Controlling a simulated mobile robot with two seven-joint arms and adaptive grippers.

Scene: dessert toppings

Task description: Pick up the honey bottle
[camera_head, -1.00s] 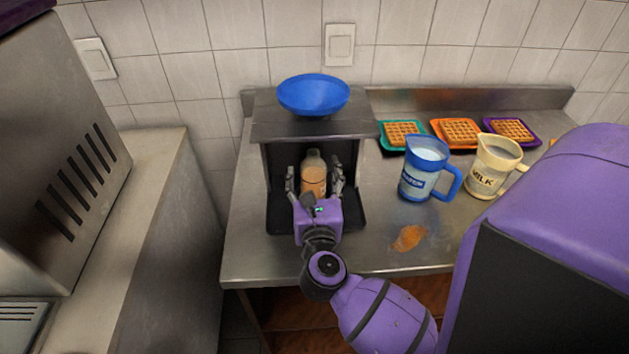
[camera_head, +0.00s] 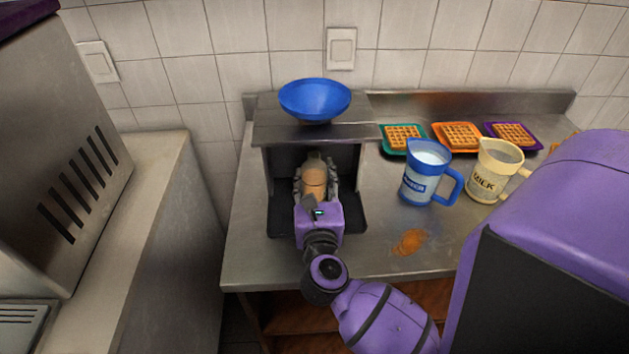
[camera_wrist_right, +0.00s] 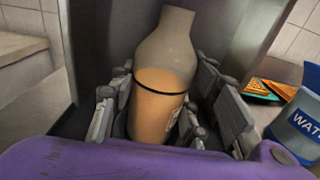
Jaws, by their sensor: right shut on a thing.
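The honey bottle (camera_head: 314,177) is a clear-topped bottle with amber content, standing upright inside a dark open-fronted box (camera_head: 357,215). My right gripper (camera_head: 317,182) reaches into the box from the front, with its two fingers closed against the bottle's sides. In the right wrist view the bottle (camera_wrist_right: 165,85) stands between both fingers, and its lower end is partly hidden by the purple gripper body. I cannot tell whether the bottle is clear of the box floor. My left gripper is not in view.
A blue bowl (camera_head: 315,99) sits on top of the box. To the right stand a blue water jug (camera_head: 421,178) and a cream milk jug (camera_head: 490,172). Behind them are waffles on teal (camera_head: 385,148), orange and purple trays. An orange spill (camera_head: 409,241) marks the counter.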

